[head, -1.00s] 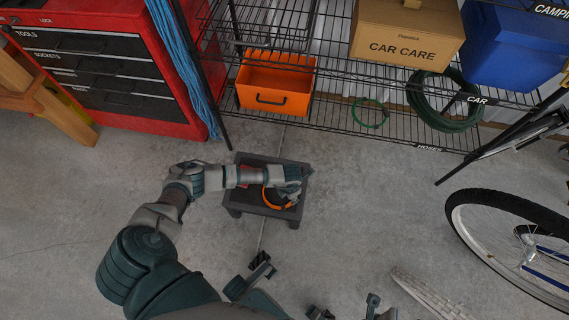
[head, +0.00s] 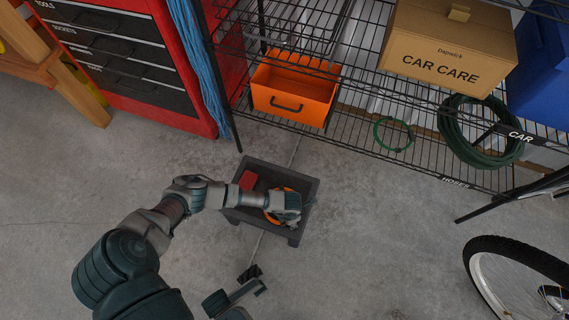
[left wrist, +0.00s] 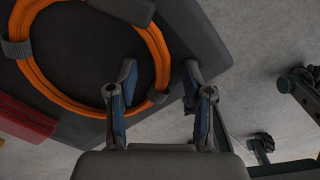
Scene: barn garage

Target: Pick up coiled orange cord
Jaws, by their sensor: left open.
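The coiled orange cord (head: 272,216) lies on a low dark stool (head: 308,184), largely covered by my left gripper in the head view. The left wrist view shows more of the cord (left wrist: 60,96), a ring of several strands with grey ties. My left gripper (left wrist: 160,92) is open over the near side of the ring. In that view one finger lies inside the ring and the other past its outer side, near the stool's edge. I cannot tell how high the fingertips are or whether they touch the cord.
A red block (head: 248,180) lies on the stool beside the coil. A red tool chest (head: 120,75) and a wire rack with an orange bin (head: 290,92) stand behind. A bicycle wheel (head: 510,285) is at the right. Concrete floor around the stool is mostly clear.

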